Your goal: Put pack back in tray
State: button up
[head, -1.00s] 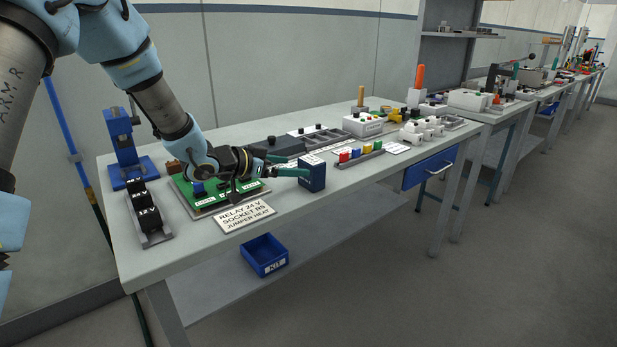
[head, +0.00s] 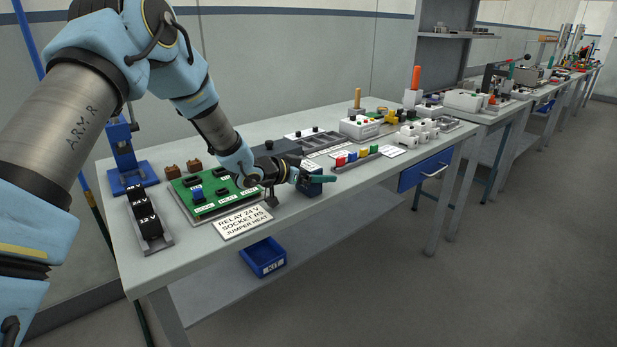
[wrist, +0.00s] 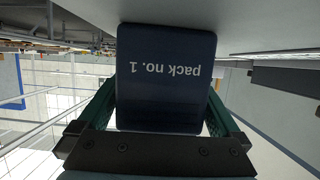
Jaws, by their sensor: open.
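The dark blue pack (head: 313,188) stands upright near the front edge of the bench. In the wrist view the pack (wrist: 166,85) fills the middle, its label "pack no. 1" upside down. My gripper (head: 314,178) is open, with its green fingers on either side of the pack. The fingers partly hide the pack in the head view. I cannot tell if either finger touches it. A dark grey compartment tray (head: 318,145) lies behind the pack, partly hidden by a black box. I cannot tell whether it is the task's tray.
A green relay board (head: 215,205) and a black relay rack (head: 150,225) stand to the left. A label plate (head: 242,221) lies in front of the board. Coloured blocks on a rail (head: 357,158) stand to the right. A blue bin (head: 263,258) sits on the lower shelf.

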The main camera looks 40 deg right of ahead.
jog(key=shift+r, duration=0.1)
jog(key=c, duration=1.5)
